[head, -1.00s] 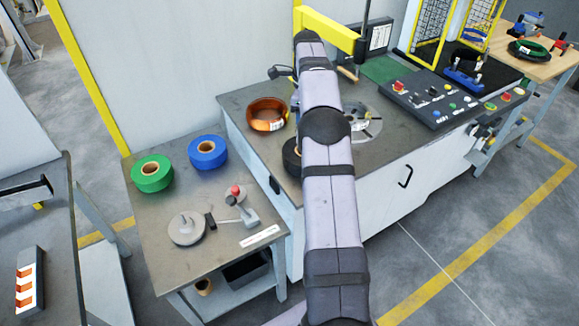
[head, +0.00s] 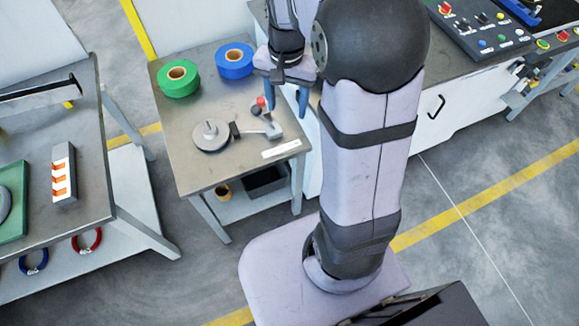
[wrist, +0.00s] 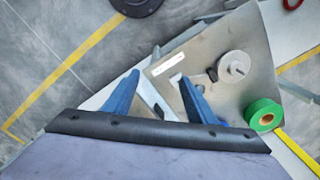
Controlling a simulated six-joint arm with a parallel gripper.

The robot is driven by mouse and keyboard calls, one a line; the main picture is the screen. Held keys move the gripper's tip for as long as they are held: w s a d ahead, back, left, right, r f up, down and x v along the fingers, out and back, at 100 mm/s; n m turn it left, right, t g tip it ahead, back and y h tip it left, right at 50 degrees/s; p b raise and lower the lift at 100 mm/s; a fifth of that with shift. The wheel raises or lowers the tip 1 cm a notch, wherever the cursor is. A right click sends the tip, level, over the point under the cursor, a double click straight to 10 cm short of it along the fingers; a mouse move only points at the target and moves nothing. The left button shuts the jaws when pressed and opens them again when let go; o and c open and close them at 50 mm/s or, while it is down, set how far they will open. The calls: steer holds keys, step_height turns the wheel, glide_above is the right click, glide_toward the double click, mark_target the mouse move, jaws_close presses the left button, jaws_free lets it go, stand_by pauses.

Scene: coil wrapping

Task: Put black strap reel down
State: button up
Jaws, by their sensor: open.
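My gripper (head: 286,100) is open above the right side of the small grey table (head: 185,172). Its two blue fingers point down. In the wrist view my gripper (wrist: 160,76) shows nothing held between the fingers, with the table edge and a white surface below. I cannot make out the black strap reel in either current view; my arm hides part of the larger bench. A green strap reel (head: 178,80) and a blue strap reel (head: 235,61) lie at the back of the small table. The green reel also shows in the wrist view (wrist: 264,115).
A grey disc (head: 210,136) and a red-knobbed tool (head: 264,120) sit on the small table, close to my fingers. A white label (head: 280,148) marks its front edge. A control panel (head: 485,28) stands on the larger bench. The small table's front left is clear.

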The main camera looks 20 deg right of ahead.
steer(key=s+a+f+n, duration=0.2)
steer(key=s+n, duration=0.2)
steer(key=s, duration=0.3)
steer(key=s+a+f+n, duration=0.2)
steer(key=s+a+n, duration=0.1)
steer(key=s, duration=0.4)
steer(key=shift+a+f+n, duration=0.25)
steer(key=shift+f+n, duration=0.05)
steer(key=shift+n, duration=0.4)
